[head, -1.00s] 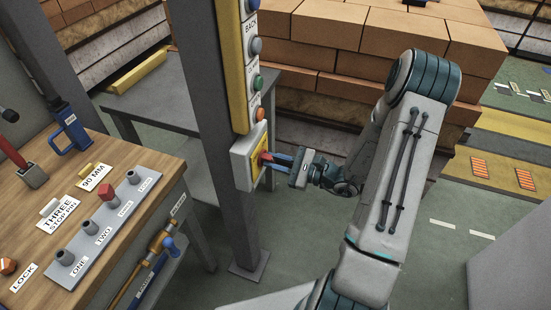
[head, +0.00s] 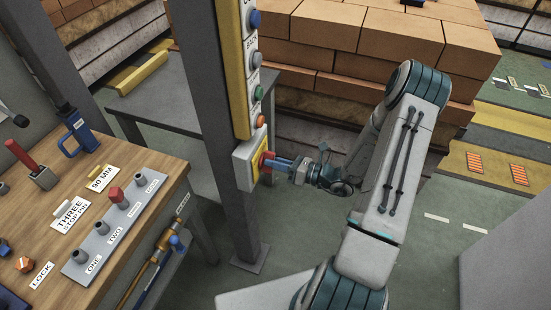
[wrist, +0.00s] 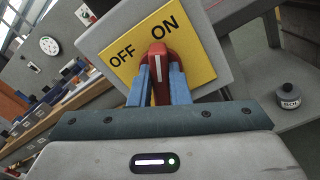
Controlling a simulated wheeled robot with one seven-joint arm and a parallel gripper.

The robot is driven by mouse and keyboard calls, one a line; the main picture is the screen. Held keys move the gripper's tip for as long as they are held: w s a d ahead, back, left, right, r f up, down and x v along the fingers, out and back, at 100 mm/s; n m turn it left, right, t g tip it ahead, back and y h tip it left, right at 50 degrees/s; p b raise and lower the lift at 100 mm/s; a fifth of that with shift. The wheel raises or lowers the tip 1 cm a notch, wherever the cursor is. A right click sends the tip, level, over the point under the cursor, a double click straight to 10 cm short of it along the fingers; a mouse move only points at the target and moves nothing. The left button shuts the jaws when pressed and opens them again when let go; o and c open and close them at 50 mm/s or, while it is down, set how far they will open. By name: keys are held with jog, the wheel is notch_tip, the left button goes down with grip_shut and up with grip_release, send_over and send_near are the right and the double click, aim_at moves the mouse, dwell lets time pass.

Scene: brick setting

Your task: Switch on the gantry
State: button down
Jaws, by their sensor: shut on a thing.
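The gantry switch is a grey box (head: 241,172) on a post, with a yellow plate (wrist: 199,63) marked OFF and ON. Its red handle (wrist: 158,68) also shows small in the head view (head: 264,160). My gripper (head: 280,163) has its blue fingers on both sides of the red handle, shut on it, also in the wrist view (wrist: 160,84). The handle's white line points up in the wrist view, toward the ON label and right of OFF. The handle's base is partly hidden by the fingers.
A yellow strip of coloured buttons (head: 238,75) is above the switch on the grey post (head: 205,100). A wooden bench (head: 140,165) with levers and a row of knobs stands left. Stacked bricks (head: 340,35) stand behind my arm. Green floor is open at right.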

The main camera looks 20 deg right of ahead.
jog(key=shift+f+m+p, duration=0.1)
jog(key=shift+m+p, duration=0.6)
jog(key=shift+m, duration=0.9)
jog(key=c, duration=1.4)
grip_release()
jog(key=shift+o, duration=0.2)
jog(key=shift+d, duration=0.15)
jog(key=b+v, duration=0.3)
jog(key=v, duration=1)
jog(key=shift+s+d, duration=0.25)
jog(key=shift+s, duration=0.05)
